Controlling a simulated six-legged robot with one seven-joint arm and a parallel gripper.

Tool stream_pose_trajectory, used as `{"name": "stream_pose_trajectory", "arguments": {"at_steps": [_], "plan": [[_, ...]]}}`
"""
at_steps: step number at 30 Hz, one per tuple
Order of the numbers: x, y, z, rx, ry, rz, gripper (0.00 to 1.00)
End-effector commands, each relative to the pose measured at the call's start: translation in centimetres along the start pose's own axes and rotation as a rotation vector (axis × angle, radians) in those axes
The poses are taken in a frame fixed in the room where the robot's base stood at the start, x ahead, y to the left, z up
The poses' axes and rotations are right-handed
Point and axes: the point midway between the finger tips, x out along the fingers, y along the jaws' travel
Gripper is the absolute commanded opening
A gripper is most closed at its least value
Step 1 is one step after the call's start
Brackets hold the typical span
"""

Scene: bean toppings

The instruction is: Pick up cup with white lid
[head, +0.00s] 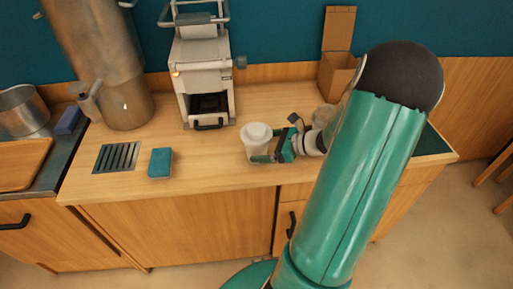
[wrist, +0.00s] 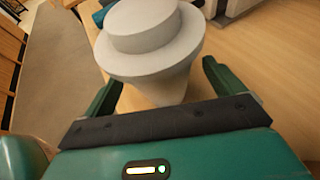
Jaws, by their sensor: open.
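The cup with the white lid (head: 256,143) stands upright on the wooden counter, near its front edge, in the head view. In the wrist view the cup (wrist: 150,45) fills the upper middle, with its round lid and tapered body showing. My gripper (head: 262,159) reaches in from the right, low beside the cup. In the wrist view my gripper (wrist: 160,78) is open, with one green finger on each side of the cup's lower body. I cannot tell whether either finger touches it.
A white machine (head: 205,80) stands behind the cup to the left. A blue sponge (head: 160,163) and a dark grate (head: 116,157) lie further left. A metal cylinder (head: 115,60) stands at the back left. A cardboard box (head: 335,75) stands at the back.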

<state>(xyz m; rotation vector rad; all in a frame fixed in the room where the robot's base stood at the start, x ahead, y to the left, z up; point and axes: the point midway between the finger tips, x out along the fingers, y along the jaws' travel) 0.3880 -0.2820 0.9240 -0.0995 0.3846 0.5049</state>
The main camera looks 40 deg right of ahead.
Motion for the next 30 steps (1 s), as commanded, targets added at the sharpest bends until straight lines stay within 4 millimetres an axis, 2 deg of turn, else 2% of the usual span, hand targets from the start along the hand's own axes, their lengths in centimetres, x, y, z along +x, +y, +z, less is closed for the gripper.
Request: {"name": "stream_pose_trajectory", "arguments": {"at_steps": [3, 10, 11, 16, 30], "plan": [[1.28, 0.01, 0.04, 0.000, -0.001, 0.000, 0.94], [1.43, -0.01, 0.04, -0.001, 0.000, -0.001, 0.94], [1.42, -0.01, 0.04, -0.001, 0.000, -0.001, 0.90], [1.40, -0.02, 0.04, -0.001, 0.000, -0.001, 0.57], [1.28, -0.06, 0.34, -0.002, -0.001, -0.001, 0.56]]}}
